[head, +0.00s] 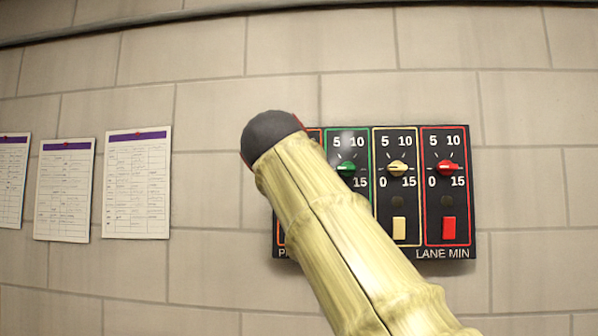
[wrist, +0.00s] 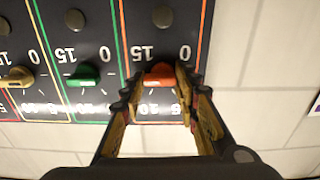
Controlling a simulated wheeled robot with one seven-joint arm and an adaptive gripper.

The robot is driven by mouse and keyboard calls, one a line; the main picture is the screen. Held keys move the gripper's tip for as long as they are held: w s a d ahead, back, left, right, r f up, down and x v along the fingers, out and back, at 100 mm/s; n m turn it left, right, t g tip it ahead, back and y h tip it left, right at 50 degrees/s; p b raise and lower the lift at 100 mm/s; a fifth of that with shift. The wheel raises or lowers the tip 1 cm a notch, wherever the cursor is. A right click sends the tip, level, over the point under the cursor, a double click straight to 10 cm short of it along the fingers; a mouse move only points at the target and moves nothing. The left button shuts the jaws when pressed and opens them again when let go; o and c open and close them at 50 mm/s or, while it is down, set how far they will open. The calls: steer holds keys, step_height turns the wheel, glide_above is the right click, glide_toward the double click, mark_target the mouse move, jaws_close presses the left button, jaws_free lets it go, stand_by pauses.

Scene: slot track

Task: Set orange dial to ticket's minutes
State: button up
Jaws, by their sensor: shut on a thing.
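The orange dial (wrist: 160,76) is on the orange-framed column of the black panel, at the right in the wrist view, which shows the panel upside down. My gripper (wrist: 158,88) has one finger on each side of the dial's knob and is shut on it. The numbers 15 and 0 show above the dial, and the lower ones are partly covered by the fingers. I cannot tell which mark the dial points to. In the head view my arm hides the orange dial. I cannot pick out the ticket.
The green dial (head: 346,168), yellow dial (head: 397,168) and red dial (head: 448,167) stand beside it, each with a 0, 5, 10, 15 scale. Below are a yellow button (head: 399,228) and a red button (head: 449,228). Purple-headed sheets (head: 137,190) hang on the block wall at left.

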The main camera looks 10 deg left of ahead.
steer(key=shift+w+a+f+m, duration=0.1)
steer(key=shift+f+m, duration=0.2)
steer(key=shift+m, duration=0.1)
steer(key=o, duration=1.2)
steer(key=shift+r, duration=0.2)
steer(key=shift+c, duration=0.2)
steer(key=s, duration=1.2)
steer(key=shift+d, duration=0.4)
